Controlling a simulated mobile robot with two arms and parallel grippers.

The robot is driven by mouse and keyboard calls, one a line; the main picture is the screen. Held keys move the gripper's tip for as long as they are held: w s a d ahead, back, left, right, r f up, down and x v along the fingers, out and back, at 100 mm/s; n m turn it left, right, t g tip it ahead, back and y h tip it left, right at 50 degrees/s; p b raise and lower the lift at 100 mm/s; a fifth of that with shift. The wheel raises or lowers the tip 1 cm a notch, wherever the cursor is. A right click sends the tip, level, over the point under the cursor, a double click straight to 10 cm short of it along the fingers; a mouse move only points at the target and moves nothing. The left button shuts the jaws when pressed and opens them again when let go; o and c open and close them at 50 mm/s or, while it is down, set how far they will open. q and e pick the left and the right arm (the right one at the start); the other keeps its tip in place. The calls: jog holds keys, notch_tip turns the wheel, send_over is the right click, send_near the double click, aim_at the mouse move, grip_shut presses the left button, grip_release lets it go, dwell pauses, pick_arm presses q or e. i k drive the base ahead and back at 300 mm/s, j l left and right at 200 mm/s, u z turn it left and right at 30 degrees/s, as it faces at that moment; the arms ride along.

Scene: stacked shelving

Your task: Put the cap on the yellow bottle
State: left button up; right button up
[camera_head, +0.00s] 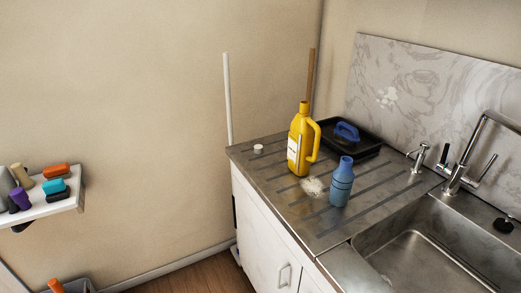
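The yellow bottle (301,140) stands upright on the ribbed metal counter in the head view, with a handle on its right side and a white label on its left side. Its top looks yellow; whether it is open is too small to tell. A small white cap-like piece (258,149) lies on the counter to the left of the bottle, near the counter's back left corner, apart from it. Neither of my grippers is in view.
A blue bottle (341,182) stands in front and right of the yellow one. Behind is a black tray (365,149) holding a blue brush-like item (346,131). The sink (435,250) and faucet (460,170) are at right. A wall shelf (62,203) with several items is at left.

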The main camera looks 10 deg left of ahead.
aim_at(303, 129)
jog(key=i+j+z, duration=0.35)
jog(key=j, duration=0.25)
jog(key=i+j+z, duration=0.2)
jog(key=j, duration=0.15)
jog(key=j+z, duration=0.15)
jog(key=j, duration=0.2)
jog(key=i+j+z, duration=0.2)
jog(key=j, duration=0.15)
jog(key=j+z, duration=0.15)
jog(key=j, duration=0.25)
